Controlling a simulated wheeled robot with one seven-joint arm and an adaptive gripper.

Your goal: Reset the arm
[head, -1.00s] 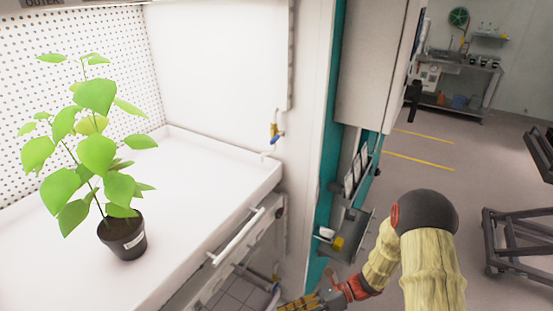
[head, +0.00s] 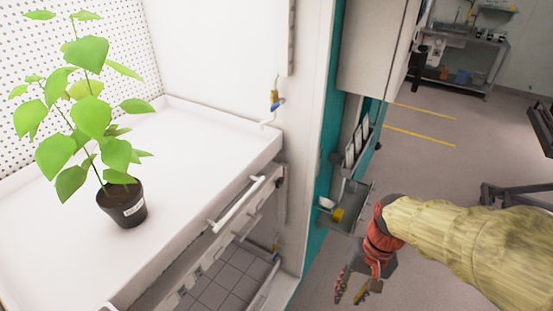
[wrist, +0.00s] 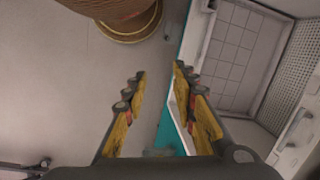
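My gripper (head: 350,294) hangs at the lower middle of the head view, to the right of the teal chamber frame and pointing down. In the wrist view my gripper (wrist: 158,95) shows its two yellow-padded fingers apart, with nothing between them but floor and the teal edge beyond. My arm, in a tan sleeve with a red wrist section, reaches in from the right of the head view.
A potted plant (head: 122,203) stands upright on the white chamber shelf (head: 215,140) at left. A white handle (head: 238,204) runs along the shelf front. A small bracket tray (head: 345,215) sits close to my wrist. A dark cart (head: 515,195) stands at right; floor between is clear.

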